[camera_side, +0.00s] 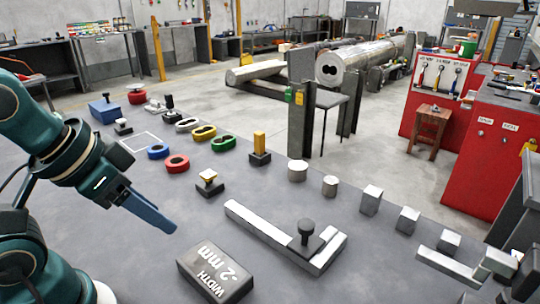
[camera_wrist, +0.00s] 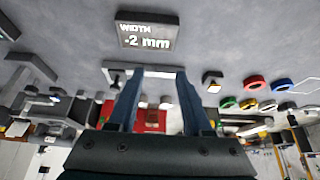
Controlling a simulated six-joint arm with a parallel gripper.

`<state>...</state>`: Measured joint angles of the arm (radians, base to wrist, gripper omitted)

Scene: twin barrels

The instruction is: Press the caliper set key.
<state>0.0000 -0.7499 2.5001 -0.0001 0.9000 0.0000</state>
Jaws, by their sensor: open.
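A dark readout block (camera_side: 216,273) marked "WIDTH -2 mm" lies at the table's front; it also shows in the wrist view (camera_wrist: 148,36). Behind it lies a pale caliper-like bar (camera_side: 262,225) with a raised end and a dark sliding block with a black knob (camera_side: 305,230). A small black-based key with a pale yellow top (camera_side: 208,179) stands left of the bar and shows in the wrist view (camera_wrist: 212,82). I cannot tell for certain that it is the set key. My gripper (camera_side: 170,226) is open and empty above the table, left of these things; its blue fingers fill the wrist view's middle (camera_wrist: 160,73).
Red, blue, green and yellow rings (camera_side: 176,163) lie behind the small key. A yellow post on a black base (camera_side: 259,146) and several metal cylinders and blocks (camera_side: 371,199) stand along the back. Another pale bar (camera_side: 447,265) is at right. Bare table surrounds the small key.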

